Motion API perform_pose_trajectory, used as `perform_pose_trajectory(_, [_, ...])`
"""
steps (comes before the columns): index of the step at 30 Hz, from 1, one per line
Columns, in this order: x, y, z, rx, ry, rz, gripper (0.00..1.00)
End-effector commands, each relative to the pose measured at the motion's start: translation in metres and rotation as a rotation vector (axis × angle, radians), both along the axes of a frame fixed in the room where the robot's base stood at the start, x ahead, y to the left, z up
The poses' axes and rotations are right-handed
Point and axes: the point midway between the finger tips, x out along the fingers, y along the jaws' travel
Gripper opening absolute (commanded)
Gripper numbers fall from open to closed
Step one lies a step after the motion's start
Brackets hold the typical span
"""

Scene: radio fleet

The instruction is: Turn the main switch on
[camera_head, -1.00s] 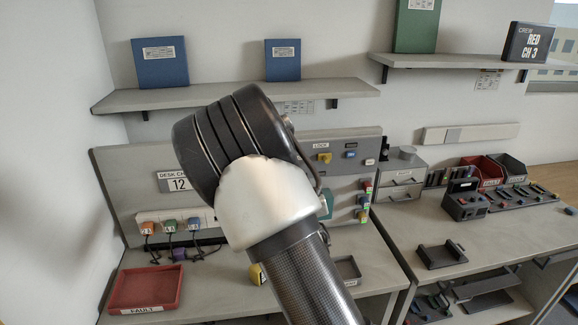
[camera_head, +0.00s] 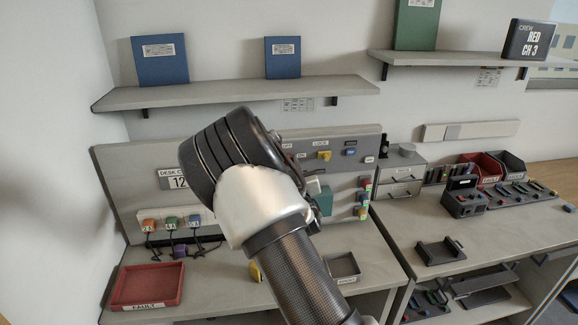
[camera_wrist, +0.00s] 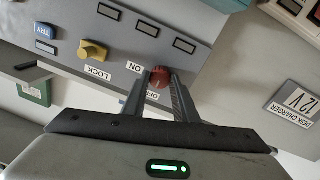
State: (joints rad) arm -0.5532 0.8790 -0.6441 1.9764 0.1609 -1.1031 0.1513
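The main switch is a red knob (camera_wrist: 160,77) on the grey panel, between labels reading OFF and ON, in the wrist view. My gripper (camera_wrist: 161,82) has its two dark fingers apart, one on each side of the red knob at the fingertips. I cannot tell whether the fingers touch it. In the head view my arm hides the red knob and the gripper; the OFF and ON labels show just right of the arm on the panel (camera_head: 125,175).
A yellow LOCK knob (camera_wrist: 93,51) and a blue TRY button (camera_wrist: 46,31) sit near the switch. Plugs with cables (camera_head: 172,222) are at the panel's lower left. A red FAULT tray (camera_head: 147,285) and a grey tray (camera_head: 343,266) lie on the desk. A shelf (camera_head: 235,95) hangs above.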

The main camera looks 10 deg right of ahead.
Motion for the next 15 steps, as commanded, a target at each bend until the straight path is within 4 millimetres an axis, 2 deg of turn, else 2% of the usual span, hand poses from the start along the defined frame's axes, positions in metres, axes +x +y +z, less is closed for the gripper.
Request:
perform_pose_trajectory(8, [-0.0001, -0.0001, -0.0006, 0.015, -0.001, -0.001, 0.04])
perform_pose_trajectory(15, [-0.0001, -0.0012, -0.0026, 0.110, -0.004, -0.002, 0.04])
